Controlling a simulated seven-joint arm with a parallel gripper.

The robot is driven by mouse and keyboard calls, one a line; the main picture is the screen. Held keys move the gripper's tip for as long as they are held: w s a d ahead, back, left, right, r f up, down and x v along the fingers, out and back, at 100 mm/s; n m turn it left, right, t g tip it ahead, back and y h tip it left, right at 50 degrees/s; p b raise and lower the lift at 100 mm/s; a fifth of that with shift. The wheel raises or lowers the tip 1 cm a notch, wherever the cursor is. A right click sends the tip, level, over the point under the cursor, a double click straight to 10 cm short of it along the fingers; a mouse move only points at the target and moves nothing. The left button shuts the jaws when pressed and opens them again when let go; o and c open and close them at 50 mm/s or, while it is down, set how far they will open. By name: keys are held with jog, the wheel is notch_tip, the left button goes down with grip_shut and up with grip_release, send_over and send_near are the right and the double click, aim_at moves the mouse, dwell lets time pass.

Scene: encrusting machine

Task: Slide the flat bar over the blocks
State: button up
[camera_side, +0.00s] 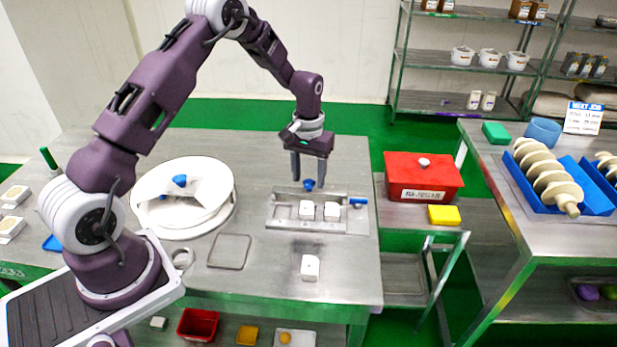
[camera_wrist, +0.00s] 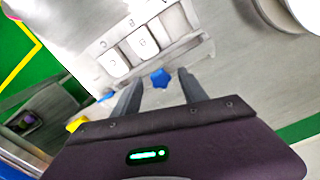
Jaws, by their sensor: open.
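A metal fixture (camera_side: 357,222) lies on the steel table. Two white blocks (camera_side: 306,210) (camera_side: 331,211) sit side by side in it; they also show in the wrist view (camera_wrist: 113,63) (camera_wrist: 142,43). A flat metal bar (camera_wrist: 188,53) appears to run along the fixture's back side, behind the blocks, with a blue knob (camera_side: 309,185) at its middle. My gripper (camera_side: 308,175) is open and points down over the knob. In the wrist view the knob (camera_wrist: 160,78) shows between and just beyond the fingertips; I cannot tell whether they touch it.
A blue piece (camera_side: 357,201) is at the fixture's right end. A loose white block (camera_side: 310,267) stands in front on the table. A round white lid-like part (camera_side: 215,215) and a flat grey plate (camera_side: 229,251) lie to the left. A red box (camera_side: 422,172) stands beyond the right edge.

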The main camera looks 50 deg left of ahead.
jog(key=shift+f, duration=0.45)
jog(key=shift+c, duration=0.4)
grip_shut()
jog(key=shift+r, duration=0.1)
dwell(0.6)
